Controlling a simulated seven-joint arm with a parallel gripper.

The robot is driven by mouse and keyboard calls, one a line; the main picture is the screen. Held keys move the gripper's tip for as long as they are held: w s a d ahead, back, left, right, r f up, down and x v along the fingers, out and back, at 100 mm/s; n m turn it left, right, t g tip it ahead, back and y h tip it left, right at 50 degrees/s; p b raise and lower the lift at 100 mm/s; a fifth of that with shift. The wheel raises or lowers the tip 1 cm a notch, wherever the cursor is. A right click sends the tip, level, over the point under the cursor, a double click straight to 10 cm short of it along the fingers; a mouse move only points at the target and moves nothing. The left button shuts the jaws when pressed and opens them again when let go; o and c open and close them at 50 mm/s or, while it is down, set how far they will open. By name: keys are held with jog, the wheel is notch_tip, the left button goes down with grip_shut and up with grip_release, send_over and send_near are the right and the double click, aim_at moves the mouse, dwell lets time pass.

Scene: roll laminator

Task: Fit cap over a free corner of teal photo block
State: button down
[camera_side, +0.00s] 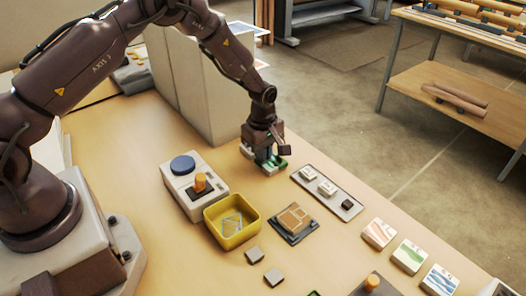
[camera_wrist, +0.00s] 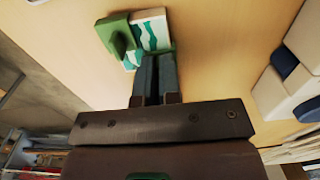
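The teal photo block (camera_wrist: 153,29), white with teal wavy bands, lies on the table at the top of the wrist view. A green piece with a raised grip, which looks like the cap (camera_wrist: 115,36), lies against its left side and covers part of it; how far it is seated I cannot tell. My gripper (camera_wrist: 160,58) points down at the block's near edge, its two fingers close together with a thin dark gap and nothing visible between them. In the side view my gripper (camera_side: 266,156) is low over the green piece (camera_side: 273,165) and hides most of the block.
A grey tray (camera_side: 343,207) with small white pieces and a dark one is to the right. A yellow bin (camera_side: 233,238), a tan block (camera_side: 294,217) on a dark pad and a blue-knobbed device (camera_side: 176,185) stand nearer. A tall beige panel (camera_side: 205,90) rises behind.

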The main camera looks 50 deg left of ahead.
jog(key=c, duration=1.6)
grip_release()
jog(key=shift+r, duration=0.15)
jog(key=shift+r, duration=1.35)
jog(key=o, duration=0.6)
jog(key=shift+c, duration=0.2)
jog(key=shift+r, duration=0.1)
jog(key=shift+r, duration=2.45)
